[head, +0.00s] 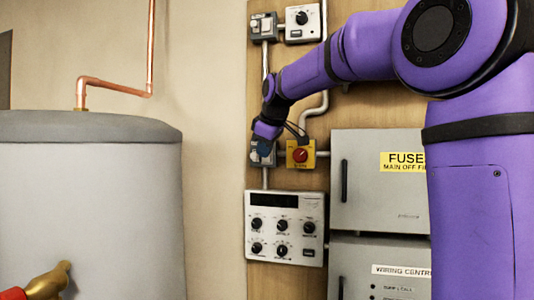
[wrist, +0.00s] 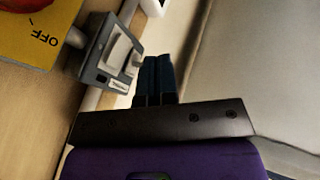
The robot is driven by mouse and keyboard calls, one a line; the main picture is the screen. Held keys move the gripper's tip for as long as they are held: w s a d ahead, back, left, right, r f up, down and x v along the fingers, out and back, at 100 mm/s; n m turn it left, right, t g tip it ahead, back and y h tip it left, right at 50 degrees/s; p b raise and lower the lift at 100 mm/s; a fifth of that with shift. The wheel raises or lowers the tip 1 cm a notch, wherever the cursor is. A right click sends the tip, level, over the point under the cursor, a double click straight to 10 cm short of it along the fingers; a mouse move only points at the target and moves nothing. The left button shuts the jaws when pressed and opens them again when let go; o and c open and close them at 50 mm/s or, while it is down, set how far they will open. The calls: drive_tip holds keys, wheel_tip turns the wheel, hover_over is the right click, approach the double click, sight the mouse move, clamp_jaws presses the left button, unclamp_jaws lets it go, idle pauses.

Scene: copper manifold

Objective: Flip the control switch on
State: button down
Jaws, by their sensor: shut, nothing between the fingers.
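A grey switch box (wrist: 98,77) with a pale rocker (wrist: 118,52) is on the wall in the wrist view. In the head view this box (head: 254,158) is partly hidden behind my gripper. My gripper (wrist: 158,62) is shut and empty, its two dark fingers together just right of the rocker in the wrist view. I cannot tell whether the fingertips touch the rocker. In the head view my gripper (head: 264,147) is in front of the box. Another grey switch box (head: 263,27) is at the top of the board.
A yellow box with a red knob (head: 300,154) is right of the switch box. A panel of knobs (head: 285,228) is below, and a fuse cabinet (head: 380,190) to the right. A large grey tank (head: 90,200) stands at left. Conduits run along the board.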

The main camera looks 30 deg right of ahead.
drive_tip(key=v, duration=0.8)
drive_tip(key=shift+s+a, duration=0.25)
drive_tip(key=shift+s, duration=0.15)
drive_tip(key=shift+s+f, duration=0.1)
drive_tip(key=shift+s+a+f, duration=0.1)
drive_tip(key=shift+s+f, duration=0.05)
drive_tip(key=shift+s, duration=0.35)
drive_tip(key=shift+s+a+f, duration=0.1)
drive_tip(key=shift+s+f, duration=0.05)
drive_tip(key=shift+s, duration=0.35)
drive_tip(key=shift+s+f, duration=0.1)
